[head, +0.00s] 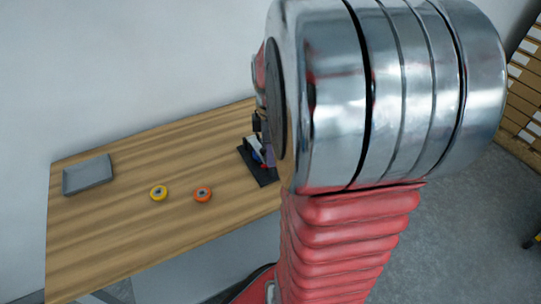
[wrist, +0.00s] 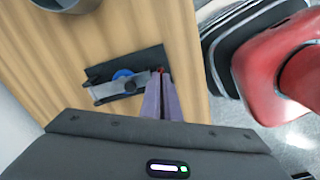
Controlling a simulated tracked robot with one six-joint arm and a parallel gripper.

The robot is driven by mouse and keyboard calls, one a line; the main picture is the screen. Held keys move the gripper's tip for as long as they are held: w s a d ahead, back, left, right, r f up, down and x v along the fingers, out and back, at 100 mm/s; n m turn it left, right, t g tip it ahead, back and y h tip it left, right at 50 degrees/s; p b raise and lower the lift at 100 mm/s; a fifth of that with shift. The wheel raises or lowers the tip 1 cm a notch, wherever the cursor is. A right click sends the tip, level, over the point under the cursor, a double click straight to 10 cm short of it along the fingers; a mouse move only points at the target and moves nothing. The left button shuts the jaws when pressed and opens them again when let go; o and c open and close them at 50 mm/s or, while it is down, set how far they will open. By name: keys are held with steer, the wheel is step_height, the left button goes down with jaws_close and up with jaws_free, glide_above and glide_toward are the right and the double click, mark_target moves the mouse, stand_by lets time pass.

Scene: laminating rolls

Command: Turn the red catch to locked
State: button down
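A dark device with a black base (head: 262,175) stands near the right end of the table in the head view, partly hidden by my arm. In the wrist view its black base (wrist: 152,57) carries a grey bar and a blue round part (wrist: 122,74). A small red bit, likely the red catch (wrist: 161,70), shows at the device's right end. My gripper (wrist: 161,74) has its two purple-grey fingers close together, with their tips at this red bit. The fingers hide most of the catch. Its setting and any grip on it cannot be made out.
The wooden table (head: 120,235) also holds a grey tray (head: 88,176) at the far left, a yellow roll (head: 158,193) and an orange roll (head: 203,194). Bare table lies between these and the device. Shelving with boxes (head: 525,90) stands at the far right.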

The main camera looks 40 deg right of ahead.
steer(key=shift+m, duration=0.3)
steer(key=m, duration=0.5)
steer(key=shift+m, duration=0.4)
steer(key=m, duration=0.6)
steer(key=shift+m, duration=0.3)
steer(key=c, duration=2)
jaws_free()
steer(key=shift+r, duration=0.1)
